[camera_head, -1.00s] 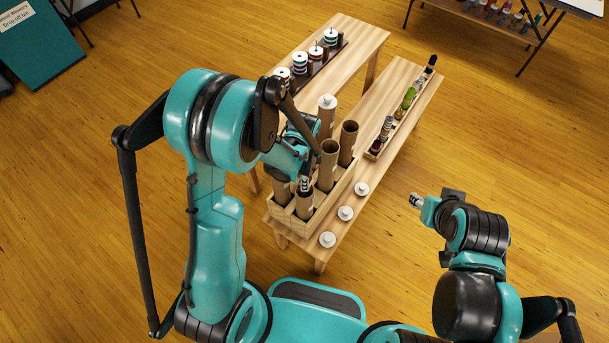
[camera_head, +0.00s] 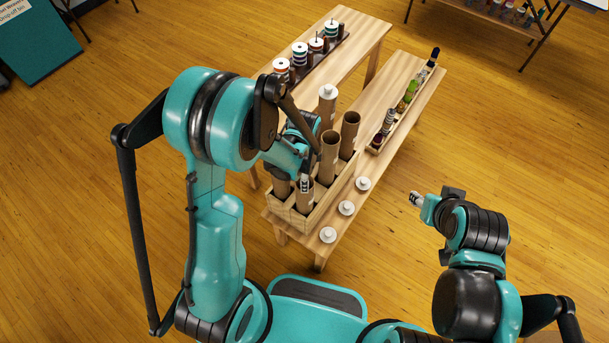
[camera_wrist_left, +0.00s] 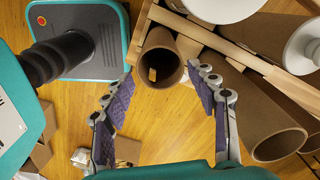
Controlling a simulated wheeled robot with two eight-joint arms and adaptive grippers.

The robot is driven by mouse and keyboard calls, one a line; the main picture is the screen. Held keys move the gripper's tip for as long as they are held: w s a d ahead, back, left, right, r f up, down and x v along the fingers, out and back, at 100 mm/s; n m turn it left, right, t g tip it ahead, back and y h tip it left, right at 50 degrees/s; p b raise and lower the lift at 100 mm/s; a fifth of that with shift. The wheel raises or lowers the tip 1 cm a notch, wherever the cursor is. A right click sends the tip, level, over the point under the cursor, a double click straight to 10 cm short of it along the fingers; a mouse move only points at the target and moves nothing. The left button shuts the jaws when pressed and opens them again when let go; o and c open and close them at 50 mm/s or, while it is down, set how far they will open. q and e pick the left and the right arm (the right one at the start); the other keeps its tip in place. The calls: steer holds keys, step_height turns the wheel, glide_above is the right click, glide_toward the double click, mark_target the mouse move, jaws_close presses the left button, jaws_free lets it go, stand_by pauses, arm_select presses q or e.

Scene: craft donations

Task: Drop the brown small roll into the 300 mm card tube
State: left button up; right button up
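Several brown card tubes of different heights stand in a wooden crate (camera_head: 322,208) on the front table. In the head view my left gripper (camera_head: 305,183) is at the mouth of a short tube (camera_head: 304,200) in the near corner. In the left wrist view the left gripper (camera_wrist_left: 162,115) is open, its fingers apart with nothing between them. An open tube (camera_wrist_left: 160,52) lies beyond the fingertips, with a small orange-brown patch inside that I cannot identify. I cannot pick out the brown small roll. My right gripper (camera_head: 416,199) is right of the table; its fingers are too small to read.
White caps (camera_head: 346,208) lie along the front table's right edge. A narrow tray (camera_head: 402,105) of small coloured items stands behind. Banded spools (camera_head: 300,55) stand on the back table. A taller tube (camera_head: 328,155) stands close to my left gripper.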

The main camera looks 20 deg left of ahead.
arm_select(q)
steer(key=shift+r, duration=0.1)
step_height(320, 180, up, 12)
stand_by(0.5)
stand_by(0.5)
steer(key=s+a+r+n+t+b, duration=0.1)
steer(key=s+a+r+n+t, duration=0.1)
steer(key=s+n, duration=0.3)
steer(key=s+a+r+n+t+b, duration=0.2)
steer(key=s+r+n+t, duration=0.2)
steer(key=n, duration=0.5)
steer(key=shift+s+a+n+t, duration=0.3)
steer(key=shift+s+n+t, duration=0.1)
steer(key=shift+s+t, duration=0.25)
steer(key=shift+f, duration=0.1)
